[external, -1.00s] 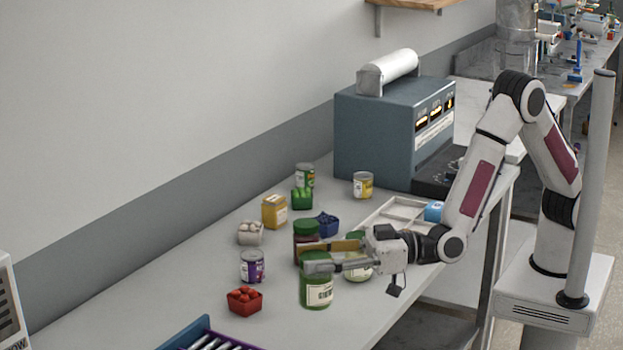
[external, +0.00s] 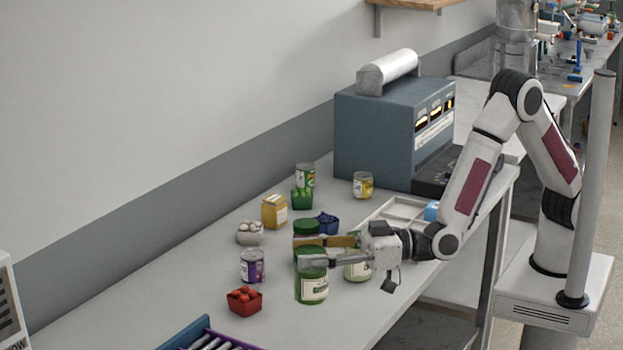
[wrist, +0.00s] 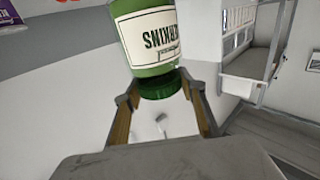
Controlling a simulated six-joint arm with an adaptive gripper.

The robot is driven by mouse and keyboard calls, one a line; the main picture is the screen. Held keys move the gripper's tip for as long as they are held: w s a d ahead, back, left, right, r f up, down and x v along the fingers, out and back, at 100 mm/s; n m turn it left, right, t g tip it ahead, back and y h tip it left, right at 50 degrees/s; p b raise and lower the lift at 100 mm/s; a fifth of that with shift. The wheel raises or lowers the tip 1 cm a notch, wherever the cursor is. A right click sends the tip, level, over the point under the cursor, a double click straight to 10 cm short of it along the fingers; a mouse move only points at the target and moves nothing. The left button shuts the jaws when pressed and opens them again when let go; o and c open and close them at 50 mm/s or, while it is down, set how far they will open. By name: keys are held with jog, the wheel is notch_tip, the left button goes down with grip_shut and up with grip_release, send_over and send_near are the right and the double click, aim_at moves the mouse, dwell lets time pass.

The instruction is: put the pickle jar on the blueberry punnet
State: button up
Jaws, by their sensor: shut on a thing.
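The pickle jar (external: 312,290) is green with a white label and a green lid. My gripper (external: 312,251) is shut on it at the lid, with the body hanging below the fingers. In the wrist view, the jar (wrist: 152,42) shows its label upside down, and its lid sits between the fingertips of my gripper (wrist: 160,95). The blueberry punnet (external: 326,225) is dark blue and stands on the bench behind my gripper, apart from the held jar.
A purple can (external: 252,266) and a red punnet (external: 244,302) lie to the left. A white tray (external: 398,210) is at the right.

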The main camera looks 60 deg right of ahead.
jog(key=w+d+r+m+t+h, duration=0.2)
jog(key=w+d+r+h, duration=0.1)
jog(key=w+d, duration=0.75)
jog(key=w+d+r+m+t+h, duration=0.1)
jog(key=w+d+m+h, duration=0.2)
jog(key=d, duration=1.4)
jog(key=w+d+r+m+t+h, duration=0.1)
jog(key=w+d+m+h, duration=0.2)
jog(key=d, duration=1.4)
jog(key=shift+w+d+h, duration=0.2)
jog(key=shift+w+h, duration=1.1)
jog(key=shift+w, duration=1.6)
jog(key=shift+f, duration=0.1)
jog(key=shift+f, duration=2.85)
jog(key=shift+f, duration=0.1)
jog(key=shift+f, duration=2)
jog(key=shift+f, duration=0.1)
